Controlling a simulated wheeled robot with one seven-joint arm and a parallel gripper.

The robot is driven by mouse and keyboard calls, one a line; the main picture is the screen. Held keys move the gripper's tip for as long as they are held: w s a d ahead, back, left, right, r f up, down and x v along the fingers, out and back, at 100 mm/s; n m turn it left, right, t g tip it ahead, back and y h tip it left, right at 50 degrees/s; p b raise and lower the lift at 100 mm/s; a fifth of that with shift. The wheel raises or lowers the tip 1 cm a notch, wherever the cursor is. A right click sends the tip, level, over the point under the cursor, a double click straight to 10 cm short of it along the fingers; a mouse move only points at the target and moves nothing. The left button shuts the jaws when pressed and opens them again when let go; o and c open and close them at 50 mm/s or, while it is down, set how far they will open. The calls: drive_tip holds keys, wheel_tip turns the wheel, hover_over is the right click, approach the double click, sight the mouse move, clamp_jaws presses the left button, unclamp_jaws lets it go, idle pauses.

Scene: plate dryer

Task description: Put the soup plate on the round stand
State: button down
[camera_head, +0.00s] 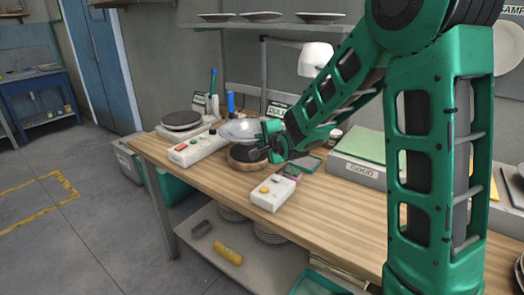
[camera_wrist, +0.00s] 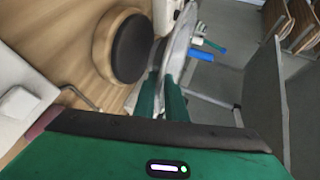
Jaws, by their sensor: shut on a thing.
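The soup plate (camera_head: 240,130) is pale and shiny, seen tilted in the head view. It shows nearly edge-on in the wrist view (camera_wrist: 180,42). My gripper (camera_head: 264,137) is shut on its rim, with both green fingers (camera_wrist: 162,98) at the plate's near edge. The round stand (camera_head: 242,165) has a dark top and a wooden base and is on the bench. It also shows in the wrist view, with its dark top (camera_wrist: 131,48) beside the plate. The plate is held above the stand, apart from it as far as I can see. My gripper partly hides the stand.
A white control box (camera_head: 190,150) with a dark disc device (camera_head: 182,119) stands left of the stand. A small button box (camera_head: 272,193) is in front. A box marked GOOD (camera_head: 358,170) is right. A lamp (camera_head: 315,60) and plate shelf (camera_head: 260,28) are behind.

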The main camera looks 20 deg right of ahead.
drive_tip(key=shift+d+f, duration=0.15)
drive_tip(key=shift+f, duration=1.8)
drive_tip(key=c, duration=1.8)
unclamp_jaws()
drive_tip(key=shift+f, duration=0.1)
drive_tip(key=shift+s, duration=0.1)
drive_tip(key=v, duration=1.2)
drive_tip(key=s+d+f+n+g+h, duration=0.15)
drive_tip(key=s+d+n+g, duration=0.3)
drive_tip(key=s+d, duration=0.5)
drive_tip(key=s+d+f+n+g+h, duration=0.1)
drive_tip(key=s+d+f+n+g, duration=0.35)
drive_tip(key=s, duration=0.85)
drive_tip(key=s+r+g+y, duration=0.1)
drive_tip(key=s+g, duration=0.1)
drive_tip(key=s, duration=0.5)
drive_tip(key=s+r+n+g+y, duration=0.1)
drive_tip(key=s+r+g, duration=0.1)
drive_tip(key=s, duration=0.5)
drive_tip(key=shift+s+d+g, duration=0.2)
drive_tip(key=shift+s+g, duration=0.15)
drive_tip(key=shift+g, duration=0.05)
